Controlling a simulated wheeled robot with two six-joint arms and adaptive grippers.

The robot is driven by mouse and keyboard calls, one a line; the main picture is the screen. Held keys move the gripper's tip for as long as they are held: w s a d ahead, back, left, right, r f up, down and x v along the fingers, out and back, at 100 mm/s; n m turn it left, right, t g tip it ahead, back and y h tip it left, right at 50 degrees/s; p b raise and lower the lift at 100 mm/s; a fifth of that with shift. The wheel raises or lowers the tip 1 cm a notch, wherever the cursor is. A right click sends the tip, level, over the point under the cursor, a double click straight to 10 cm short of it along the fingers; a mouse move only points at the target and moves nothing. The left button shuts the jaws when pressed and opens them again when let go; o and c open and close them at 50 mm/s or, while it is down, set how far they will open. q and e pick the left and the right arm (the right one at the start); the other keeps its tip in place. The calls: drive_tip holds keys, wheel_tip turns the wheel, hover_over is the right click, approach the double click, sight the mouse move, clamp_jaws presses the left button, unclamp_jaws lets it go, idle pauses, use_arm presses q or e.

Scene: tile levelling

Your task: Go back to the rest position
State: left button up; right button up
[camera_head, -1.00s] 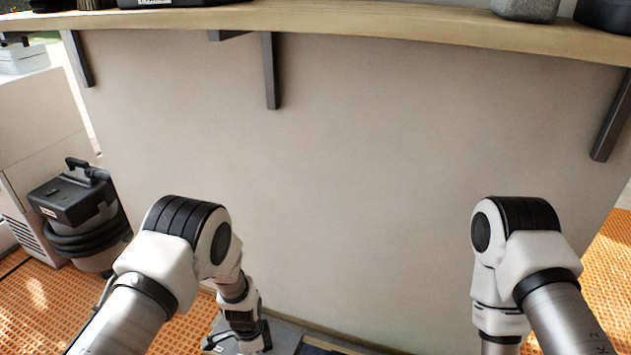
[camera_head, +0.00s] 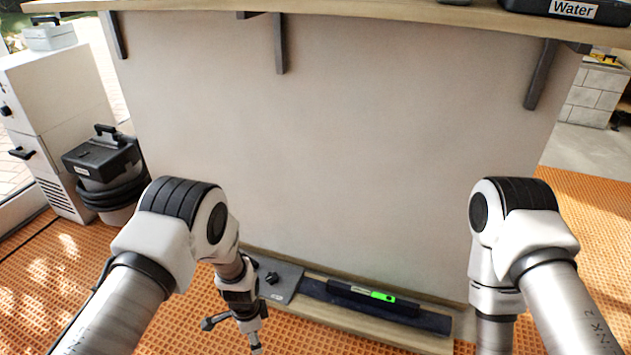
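My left arm comes in from the lower left, and its gripper (camera_head: 255,347) hangs low by the bottom edge, left of the low board. Its fingers are too small and cut off to tell open from shut. My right arm stands bent at the lower right; its gripper is below the picture. A black and green level (camera_head: 372,295) lies on a dark strip on the board. A grey tile (camera_head: 281,284) with a black knob (camera_head: 271,278) lies to its left, partly behind my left wrist.
A beige wall panel (camera_head: 350,150) with a wooden shelf (camera_head: 330,6) on dark brackets stands ahead. A black vacuum (camera_head: 103,165) and a white cabinet (camera_head: 50,130) stand left. A black "Water" box (camera_head: 573,9) sits on the shelf. Orange mat flooring (camera_head: 570,225) shows at both sides.

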use_arm(q)
drive_tip(key=s+a+r+n+p, duration=0.3)
drive_tip(key=s+r+p, duration=0.6)
drive_tip(key=r+p, duration=0.3)
drive_tip(key=s+a+r+n+p, duration=0.3)
drive_tip(key=s+r+n+p, duration=0.3)
drive_tip(key=s+r+p, duration=0.3)
drive_tip(key=s+a+r+n+p, duration=0.3)
drive_tip(key=s+r+p, duration=0.6)
drive_tip(key=r+p, duration=0.7)
wheel_tip(320, 180, up, 5)
drive_tip(key=shift+s+a+r+n, duration=0.15)
drive_tip(key=shift+a+n, duration=0.15)
drive_tip(key=shift+n, duration=0.8)
